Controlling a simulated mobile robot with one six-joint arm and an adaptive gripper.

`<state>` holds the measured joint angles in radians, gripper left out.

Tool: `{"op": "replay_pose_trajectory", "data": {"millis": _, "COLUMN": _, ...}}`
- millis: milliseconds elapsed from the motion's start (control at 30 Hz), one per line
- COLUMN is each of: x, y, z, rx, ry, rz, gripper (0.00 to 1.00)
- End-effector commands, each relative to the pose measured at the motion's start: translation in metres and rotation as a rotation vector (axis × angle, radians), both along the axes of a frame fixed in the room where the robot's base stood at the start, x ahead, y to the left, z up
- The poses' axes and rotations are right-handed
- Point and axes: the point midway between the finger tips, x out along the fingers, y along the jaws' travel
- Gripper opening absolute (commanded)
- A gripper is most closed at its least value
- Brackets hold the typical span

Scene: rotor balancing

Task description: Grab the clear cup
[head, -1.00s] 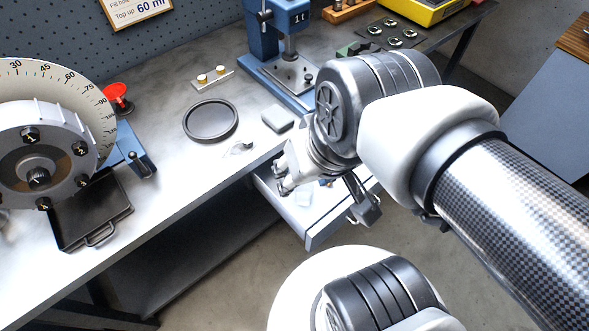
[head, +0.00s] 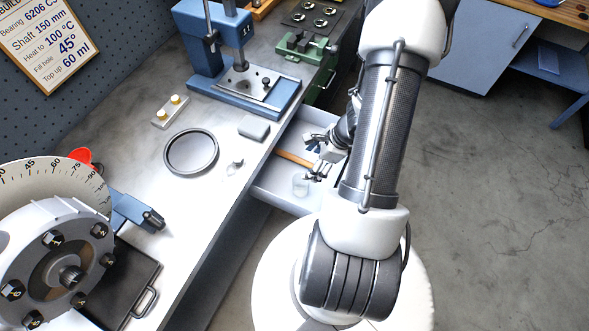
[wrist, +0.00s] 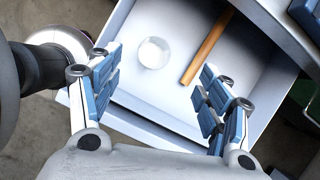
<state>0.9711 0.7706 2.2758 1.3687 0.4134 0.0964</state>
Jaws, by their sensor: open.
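The clear cup (head: 300,186) stands in an open pale drawer (head: 274,198) under the bench. In the wrist view the cup (wrist: 154,53) shows as a round, see-through rim on the drawer floor, left of a wooden handle. My gripper (head: 317,155) is over the drawer, pointing down into it. In the wrist view its blue-padded fingers (wrist: 157,90) are spread wide and empty. The cup lies beyond the fingertips, between their lines but nearer the left finger. Nothing touches the cup.
The bench edge borders the drawer. On the bench are a round dark tray (head: 191,152), a grey block (head: 254,128) and a blue press (head: 245,85).

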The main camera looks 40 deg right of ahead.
Motion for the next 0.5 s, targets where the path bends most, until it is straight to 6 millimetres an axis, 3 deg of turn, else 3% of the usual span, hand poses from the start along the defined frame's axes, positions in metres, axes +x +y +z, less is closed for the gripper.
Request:
{"op": "replay_pose_trajectory", "data": {"millis": 167, "x": -0.009, "y": -0.002, "z": -0.024, "rx": 0.023, "ry": 0.029, "rz": -0.072, "gripper": 0.72}}
{"op": "replay_pose_trajectory", "data": {"millis": 500, "x": 0.014, "y": 0.014, "z": -0.093, "rx": 0.024, "ry": 0.03, "rz": -0.068, "gripper": 0.72}}
